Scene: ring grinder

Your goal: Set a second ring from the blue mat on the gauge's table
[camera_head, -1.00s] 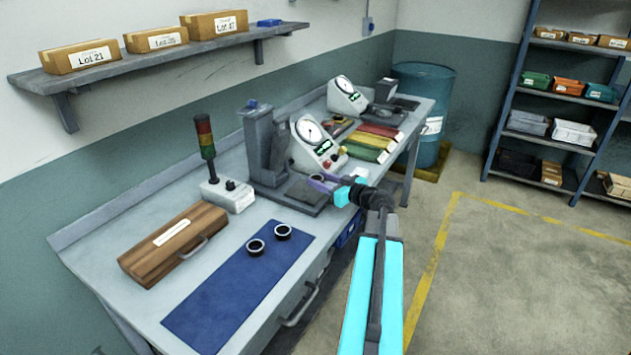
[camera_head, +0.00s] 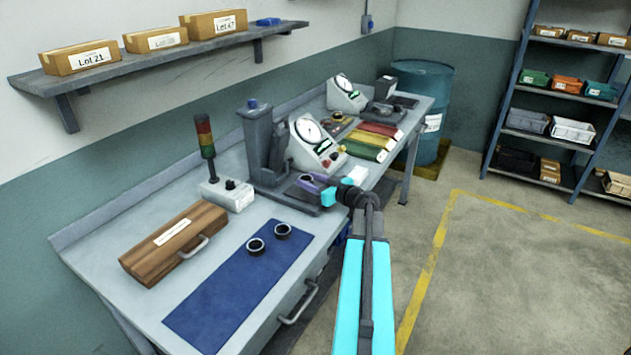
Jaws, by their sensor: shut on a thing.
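The blue mat (camera_head: 225,300) lies on the front of the bench. Two dark rings with pale inner rims, one on the left (camera_head: 255,248) and one on the right (camera_head: 282,231), rest at its upper end. The gauge shows as a dark grey column stand (camera_head: 262,145) with a flat grey table (camera_head: 283,199) at its foot and a round white dial box (camera_head: 312,143) beside it. I cannot tell whether that ring touches the table.
A wooden case (camera_head: 172,243) and a signal lamp on a grey box (camera_head: 232,194) stand left of the gauge. Red, yellow and green trays (camera_head: 365,148) and a second dial unit (camera_head: 346,93) are behind my gripper. Open floor lies to the right.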

